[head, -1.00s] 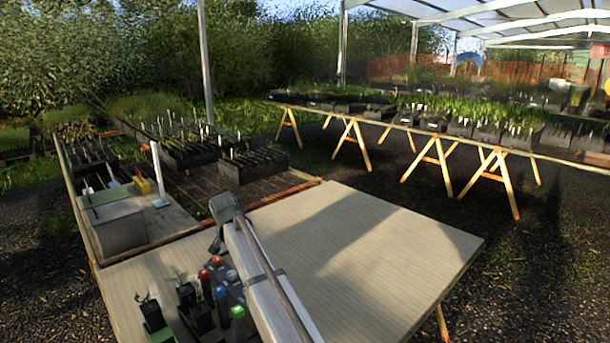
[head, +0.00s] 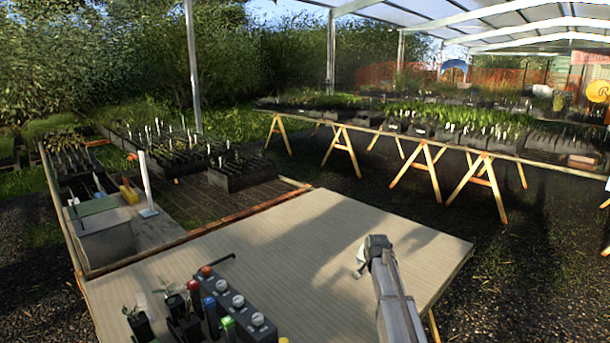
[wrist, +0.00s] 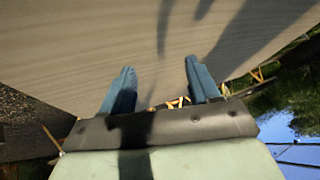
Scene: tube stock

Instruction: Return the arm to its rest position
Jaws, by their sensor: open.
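My arm (head: 393,295) reaches up over the right part of the wooden tabletop (head: 300,230) in the head view. The hand end is small and partly hidden behind the arm there. In the wrist view my gripper (wrist: 159,65) has two blue fingers spread wide apart, with nothing between them. The bare tabletop (wrist: 100,40) lies beyond the fingers. The gripper is apart from the tubes and pots.
A thin black bent piece (head: 218,262) lies behind. The table's right part is mostly clear.

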